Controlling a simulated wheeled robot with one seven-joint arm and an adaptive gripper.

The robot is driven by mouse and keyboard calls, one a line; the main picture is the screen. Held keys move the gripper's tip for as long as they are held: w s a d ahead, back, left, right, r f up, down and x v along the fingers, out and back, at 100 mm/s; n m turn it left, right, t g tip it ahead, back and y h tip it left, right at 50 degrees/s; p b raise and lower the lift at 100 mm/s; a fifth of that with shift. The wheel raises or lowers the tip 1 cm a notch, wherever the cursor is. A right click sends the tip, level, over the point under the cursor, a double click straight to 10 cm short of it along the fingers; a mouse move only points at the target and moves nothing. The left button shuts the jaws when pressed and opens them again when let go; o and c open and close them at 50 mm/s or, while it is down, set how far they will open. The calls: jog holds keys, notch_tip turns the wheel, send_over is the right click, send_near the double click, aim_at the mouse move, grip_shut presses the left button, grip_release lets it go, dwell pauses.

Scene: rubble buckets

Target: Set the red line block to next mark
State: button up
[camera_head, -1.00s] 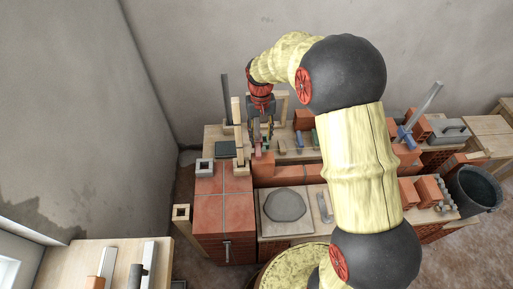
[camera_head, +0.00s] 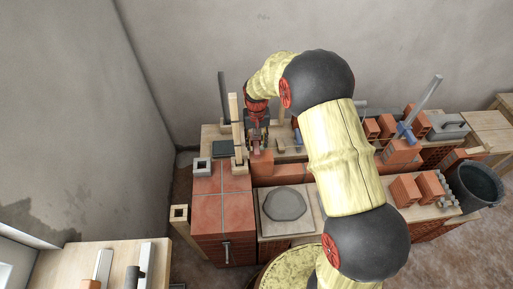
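My gripper (camera_head: 257,140) points down over the back bench, just right of an upright wooden post (camera_head: 236,122). A small pinkish-red piece (camera_head: 256,148), possibly the red line block, shows at its fingertips, above or against an orange brick (camera_head: 262,164). The fingers are small and dark here, and I cannot tell whether they are closed on the piece. No mark on the wall or post can be made out at this size.
A dark upright bar (camera_head: 223,95) and a grey hollow block (camera_head: 202,166) stand left of the post. A stone slab (camera_head: 285,203) lies in front. Bricks (camera_head: 404,190), a blue-clamped brick (camera_head: 402,150) and a black bucket (camera_head: 477,184) are at right. My arm hides part of the bench.

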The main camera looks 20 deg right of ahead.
aim_at(256, 145)
jog(key=shift+f, duration=1.45)
jog(key=shift+c, duration=0.5)
grip_shut()
